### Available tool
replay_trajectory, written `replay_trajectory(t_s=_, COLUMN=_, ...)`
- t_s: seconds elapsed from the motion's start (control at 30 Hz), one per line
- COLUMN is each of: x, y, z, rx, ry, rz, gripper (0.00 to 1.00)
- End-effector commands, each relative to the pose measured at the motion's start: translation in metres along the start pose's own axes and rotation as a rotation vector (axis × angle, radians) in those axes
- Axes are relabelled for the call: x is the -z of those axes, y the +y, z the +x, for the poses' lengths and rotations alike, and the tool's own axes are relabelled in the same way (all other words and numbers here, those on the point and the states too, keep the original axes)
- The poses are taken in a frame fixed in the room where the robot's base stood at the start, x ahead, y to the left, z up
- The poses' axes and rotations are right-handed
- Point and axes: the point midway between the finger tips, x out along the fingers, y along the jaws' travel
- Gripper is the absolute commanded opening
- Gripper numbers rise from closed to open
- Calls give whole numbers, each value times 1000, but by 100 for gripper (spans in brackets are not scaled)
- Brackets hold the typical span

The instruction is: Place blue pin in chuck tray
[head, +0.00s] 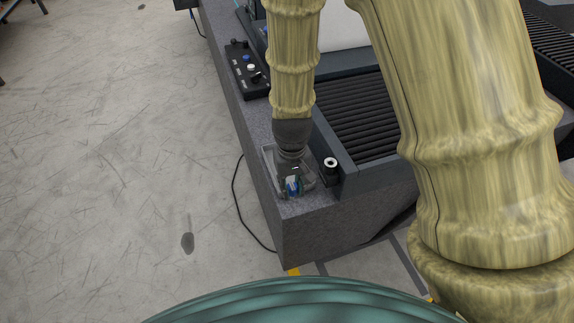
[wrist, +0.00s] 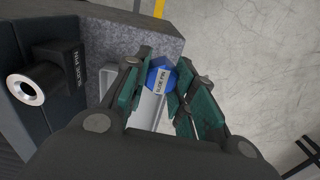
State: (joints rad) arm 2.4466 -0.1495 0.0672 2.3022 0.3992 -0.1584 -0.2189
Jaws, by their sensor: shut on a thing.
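The blue pin (wrist: 158,62) has a pale label with dark print and sits between the green pads of my gripper (wrist: 165,78). In the head view the blue pin (head: 293,187) shows at the tip of my gripper (head: 291,180). My gripper is shut on it. The grey tray (head: 268,158) lies on the granite bed below my gripper, and its pale rim (wrist: 106,78) shows in the wrist view. The gripper hides much of the tray. I cannot tell whether the pin touches the tray floor.
A black block with a bright metal ring (head: 331,164) stands just right of the tray; it also shows in the wrist view (wrist: 48,78). The granite bed (head: 330,222) ends close to the tray. A control box (head: 246,70) sits farther back. A black cable (head: 234,200) lies on the floor.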

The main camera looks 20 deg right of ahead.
Motion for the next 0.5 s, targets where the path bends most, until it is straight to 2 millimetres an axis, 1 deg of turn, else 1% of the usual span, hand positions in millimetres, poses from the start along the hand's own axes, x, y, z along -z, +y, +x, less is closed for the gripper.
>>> replay_trajectory(t_s=0.1, x=24, y=4, z=0, rx=0, ry=2, rz=-1, gripper=0)
replay_trajectory(t_s=0.5, x=104, y=19, z=7, rx=-1, ry=1, rz=0, gripper=0)
